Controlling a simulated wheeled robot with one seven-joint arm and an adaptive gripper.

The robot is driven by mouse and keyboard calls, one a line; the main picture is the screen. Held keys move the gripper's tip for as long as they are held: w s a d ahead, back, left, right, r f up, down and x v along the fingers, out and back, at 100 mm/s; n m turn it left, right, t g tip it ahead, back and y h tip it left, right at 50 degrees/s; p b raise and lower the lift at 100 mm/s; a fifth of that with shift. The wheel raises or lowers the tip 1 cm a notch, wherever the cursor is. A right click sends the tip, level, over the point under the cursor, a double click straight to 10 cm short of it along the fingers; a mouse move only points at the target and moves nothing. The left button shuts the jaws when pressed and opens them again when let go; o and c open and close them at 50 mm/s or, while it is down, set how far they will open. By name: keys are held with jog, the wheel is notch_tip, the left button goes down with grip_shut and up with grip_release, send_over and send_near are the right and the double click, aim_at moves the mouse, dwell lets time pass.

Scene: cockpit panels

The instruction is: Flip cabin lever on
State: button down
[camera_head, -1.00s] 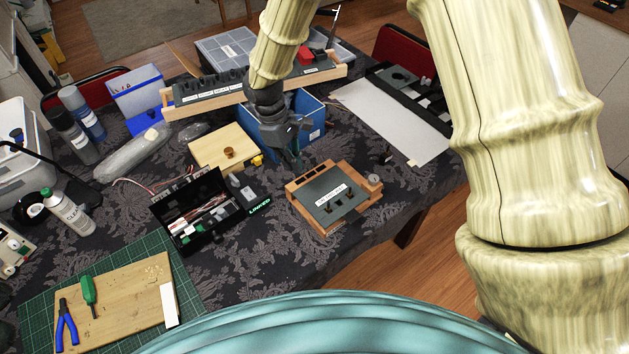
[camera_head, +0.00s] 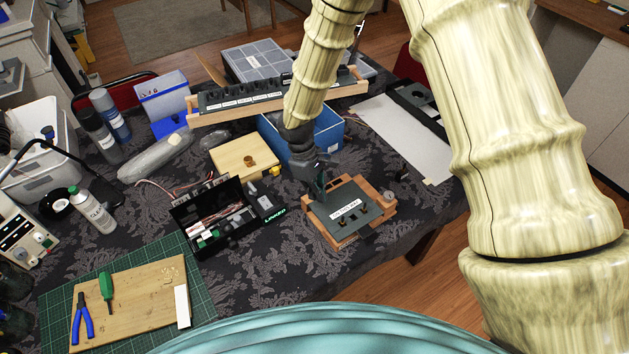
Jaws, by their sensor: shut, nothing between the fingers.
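A small wooden-framed panel with a dark grey face (camera_head: 347,213) stands on the cloth-covered table, right of the middle. The label is too small to read, so I cannot tell which lever is the cabin one. My gripper (camera_head: 321,192) is shut and empty. Its tips are at the panel's far left edge, over or just above the face; I cannot tell whether they touch. The gripper hides part of that edge.
A longer switch panel (camera_head: 262,98) in a wooden frame stands behind, with a blue box (camera_head: 327,137) below it. An open black toolbox (camera_head: 215,222) and a wooden box (camera_head: 240,157) lie left of the small panel. Cloth in front of the panel is clear.

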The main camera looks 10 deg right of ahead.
aim_at(343, 219)
jog(key=p+x, duration=0.1)
jog(key=x, duration=0.2)
jog(key=shift+s, duration=0.1)
jog(key=shift+s+d+p, duration=1)
jog(key=shift+s+d, duration=0.15)
jog(key=shift+s, duration=0.05)
jog(key=shift+s+d+f, duration=0.15)
jog(key=shift+d, duration=0.1)
